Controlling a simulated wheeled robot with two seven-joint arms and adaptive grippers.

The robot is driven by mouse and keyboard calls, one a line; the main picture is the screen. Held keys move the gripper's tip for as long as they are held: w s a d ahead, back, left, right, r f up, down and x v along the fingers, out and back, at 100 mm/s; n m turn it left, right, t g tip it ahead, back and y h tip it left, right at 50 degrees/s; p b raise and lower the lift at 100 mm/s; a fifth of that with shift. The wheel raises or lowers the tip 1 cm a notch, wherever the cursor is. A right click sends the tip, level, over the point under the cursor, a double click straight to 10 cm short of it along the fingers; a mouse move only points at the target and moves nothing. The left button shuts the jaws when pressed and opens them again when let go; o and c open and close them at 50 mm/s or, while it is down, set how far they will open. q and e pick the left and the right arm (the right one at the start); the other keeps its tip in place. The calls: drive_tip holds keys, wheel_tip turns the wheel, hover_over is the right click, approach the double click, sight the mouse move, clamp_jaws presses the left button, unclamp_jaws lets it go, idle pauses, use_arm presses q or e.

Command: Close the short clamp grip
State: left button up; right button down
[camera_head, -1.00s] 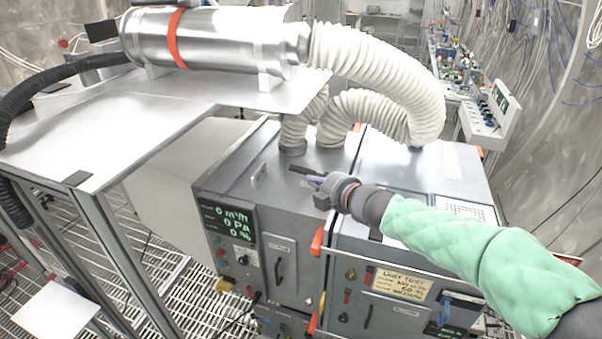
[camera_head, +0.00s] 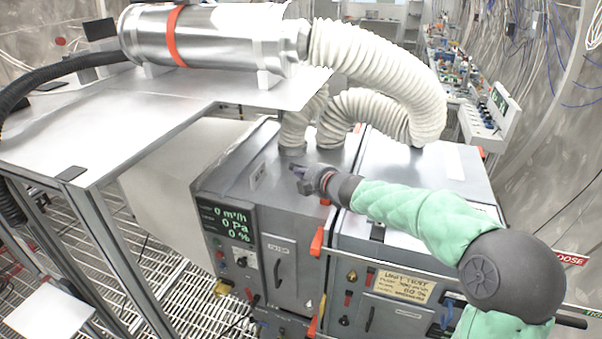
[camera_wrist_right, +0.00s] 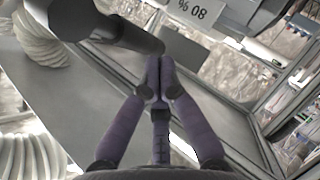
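My right gripper (camera_head: 300,174) is above the top of the grey cabinet (camera_head: 233,180), left of the seam between the two cabinets. In the right wrist view its purple fingers (camera_wrist_right: 160,72) come together at the tips, with nothing visible between them. A dark rounded bar (camera_wrist_right: 125,35) lies just beyond the tips there; I cannot tell whether they touch it. Orange-red clamp parts show along the cabinet seam, one at the front top edge (camera_head: 317,242). I cannot tell which part is the short clamp grip. My left gripper is not in view.
White corrugated hoses (camera_head: 375,70) rise behind the gripper to a steel cylinder (camera_head: 215,38). A metal table (camera_head: 130,125) stands at left. The right cabinet (camera_head: 425,165) lies under my right arm. A yellow limit note (camera_head: 405,285) is on its front.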

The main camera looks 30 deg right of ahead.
drive_tip(key=shift+w+d+f+g+p, duration=0.15)
drive_tip(key=shift+w+f+g+p, duration=0.15)
drive_tip(key=shift+f+p, duration=0.4)
drive_tip(key=shift+r, duration=0.15)
